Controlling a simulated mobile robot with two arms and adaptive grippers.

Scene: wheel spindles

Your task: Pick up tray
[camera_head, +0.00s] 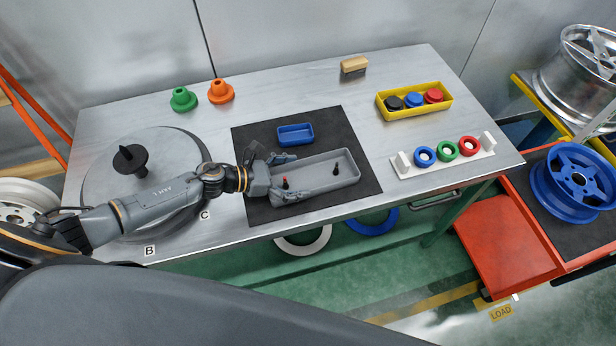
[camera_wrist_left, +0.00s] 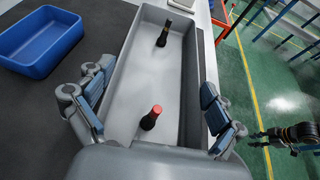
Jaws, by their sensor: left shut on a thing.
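The grey tray (camera_head: 315,176) is long and open-topped, over the dark mat; I cannot tell whether it touches the mat. In the left wrist view the tray (camera_wrist_left: 135,95) lies between the two fingers (camera_wrist_left: 152,118), one against each long wall. My right gripper (camera_wrist_left: 262,138) seems to show small at the right edge of that view, over the floor; its jaws are unclear.
A small blue tray (camera_head: 296,134) lies on the mat (camera_head: 350,135) behind the grey tray. A yellow bin (camera_head: 443,108) and a white ring rack (camera_head: 404,170) stand to the right. Green (camera_head: 183,100) and orange (camera_head: 221,92) cones stand at back left. A round grey platform (camera_head: 105,190) is left.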

